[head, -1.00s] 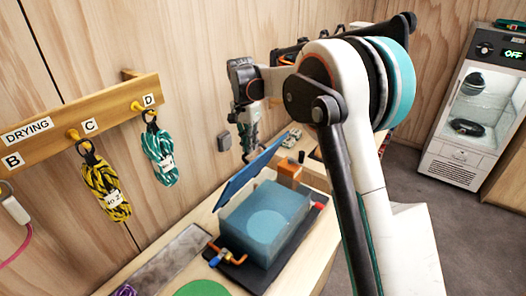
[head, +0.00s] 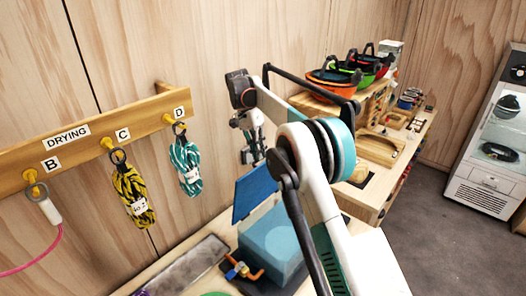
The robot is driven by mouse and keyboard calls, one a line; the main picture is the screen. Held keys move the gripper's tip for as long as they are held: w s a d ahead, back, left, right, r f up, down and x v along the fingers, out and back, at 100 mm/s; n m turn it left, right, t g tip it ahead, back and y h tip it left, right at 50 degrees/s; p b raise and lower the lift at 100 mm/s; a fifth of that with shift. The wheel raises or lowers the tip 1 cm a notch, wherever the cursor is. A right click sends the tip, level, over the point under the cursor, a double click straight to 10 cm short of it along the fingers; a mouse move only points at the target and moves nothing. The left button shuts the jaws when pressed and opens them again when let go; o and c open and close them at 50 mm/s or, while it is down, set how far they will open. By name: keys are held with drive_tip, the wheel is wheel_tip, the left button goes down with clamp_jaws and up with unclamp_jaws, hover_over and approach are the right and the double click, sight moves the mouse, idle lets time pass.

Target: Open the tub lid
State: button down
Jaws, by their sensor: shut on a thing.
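My own arm hides the tub's right side.
An orange-handled clamp (head: 243,270) lies by the tub's near corner. Rope coils hang from a wooden peg rail (head: 82,145) on the left wall. Helmets (head: 335,76) sit on a shelf behind my arm. A glass-door cabinet (head: 497,140) stands at right.

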drive_tip(key=shift+w+a+f, duration=0.1)
drive_tip(key=shift+a+f, duration=0.2)
drive_tip(key=shift+f, duration=0.2)
drive_tip(key=shift+w+a+f, duration=0.1)
drive_tip(key=shift+a+f, duration=0.15)
drive_tip(key=shift+f, duration=0.25)
drive_tip(key=c, duration=2)
unclamp_jaws()
drive_tip(key=o, duration=0.3)
drive_tip(key=shift+w+a+f, duration=0.55)
drive_tip(key=shift+w+a, duration=0.05)
drive_tip(key=shift+w, duration=0.1)
drive_tip(key=r, duration=1)
drive_tip(key=shift+s+d+r, duration=0.15)
drive_tip(key=shift+d+r, duration=0.25)
drive_tip(key=shift+d, duration=0.1)
